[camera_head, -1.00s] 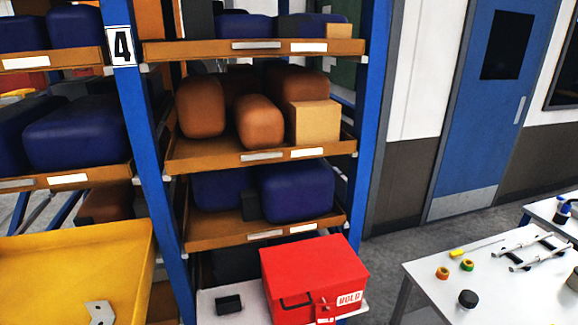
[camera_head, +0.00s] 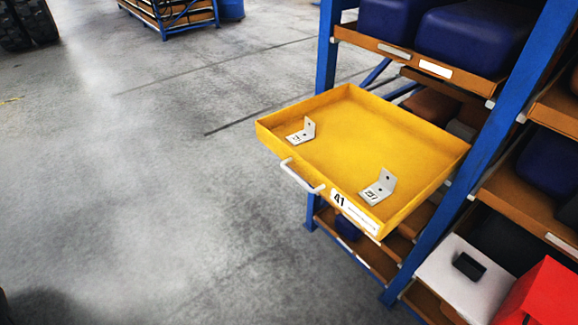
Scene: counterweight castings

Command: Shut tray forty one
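Tray forty one is a yellow tray (camera_head: 345,155) pulled far out from the blue shelf rack in the head view. Its front wall carries a white label with 41 (camera_head: 340,199) and a white bar handle (camera_head: 302,176). Two grey angle brackets lie in it, one at the left (camera_head: 302,131) and one near the front right (camera_head: 380,187). Whether the tray's rear end is still inside the rack bay is hard to tell. My gripper is not in view.
The blue rack (camera_head: 478,160) holds brown trays with dark blue castings (camera_head: 465,38). A red box (camera_head: 543,295) sits on a white surface at the lower right. The grey floor (camera_head: 150,180) left of the tray is clear.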

